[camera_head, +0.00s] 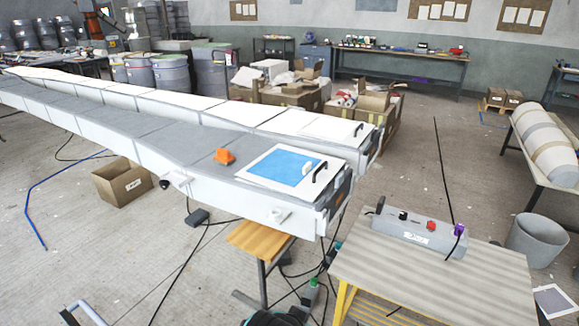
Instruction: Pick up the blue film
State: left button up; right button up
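The blue film (284,166) lies flat on the near right end of the long grey mould (190,140), inside a white border sheet (262,183). A small white object (307,168) rests on or beside the film's right edge. An orange object (224,156) sits on the mould left of the film.
A second long mould (215,106) runs behind the first. In front stand a wooden stool (258,241) and a striped table (440,280) bearing a grey control box (418,232). Cables cross the floor. A cardboard box (122,182) and a grey bin (533,240) stand on the floor.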

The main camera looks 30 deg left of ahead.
aim_at(288, 168)
jog(key=i+j+z, duration=0.15)
jog(key=j, duration=0.15)
jog(key=i+j+z, duration=0.15)
jog(key=j, duration=0.15)
jog(key=j+z, duration=0.2)
jog(key=j, duration=0.15)
jog(key=i+j+z, duration=0.15)
jog(key=j, duration=0.2)
